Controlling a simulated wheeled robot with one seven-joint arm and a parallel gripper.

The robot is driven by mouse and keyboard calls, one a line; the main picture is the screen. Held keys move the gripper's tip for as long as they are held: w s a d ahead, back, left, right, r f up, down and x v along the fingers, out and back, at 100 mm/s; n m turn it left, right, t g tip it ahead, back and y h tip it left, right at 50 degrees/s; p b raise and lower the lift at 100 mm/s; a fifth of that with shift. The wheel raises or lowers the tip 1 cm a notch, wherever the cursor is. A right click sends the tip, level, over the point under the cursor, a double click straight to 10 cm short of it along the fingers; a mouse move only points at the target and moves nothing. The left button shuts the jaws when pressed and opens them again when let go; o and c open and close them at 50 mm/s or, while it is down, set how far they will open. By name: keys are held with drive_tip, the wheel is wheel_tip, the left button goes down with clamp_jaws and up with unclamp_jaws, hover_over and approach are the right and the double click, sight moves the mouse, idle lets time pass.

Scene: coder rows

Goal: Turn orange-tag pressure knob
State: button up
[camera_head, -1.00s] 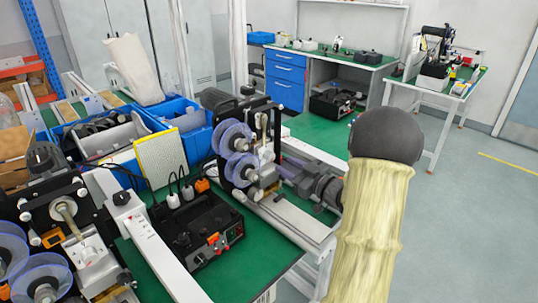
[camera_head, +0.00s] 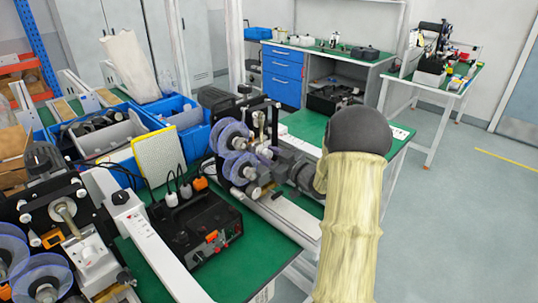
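No knob can be clearly picked out as the orange-tag pressure knob. A small orange part (camera_head: 212,237) sits on the front of the black control box (camera_head: 190,222), with small details beside it too small to name. Another orange piece (camera_head: 200,183) is behind that box, near the cables. A coder machine with translucent blue-violet reels (camera_head: 231,137) stands at the middle of the green bench. My arm, in a pale yellow sleeve, rises at the right. My dark grey gripper (camera_head: 268,172) is beside the coder's right side; its fingers blend into the machine, and contact cannot be told.
A second coder (camera_head: 65,222) stands at the lower left. A white rail (camera_head: 150,240) runs beside the box. The floor (camera_head: 450,220) at right is clear.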

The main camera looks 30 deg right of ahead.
drive_tip(key=shift+c, duration=0.5)
drive_tip(key=c, duration=0.6)
drive_tip(key=shift+f+n+b, duration=0.25)
drive_tip(key=shift+n+b, duration=0.25)
drive_tip(key=shift+b, duration=0.45)
drive_tip(key=shift+r+n+b, duration=0.15)
drive_tip(key=shift+n+b, duration=0.25)
drive_tip(key=o, duration=0.7)
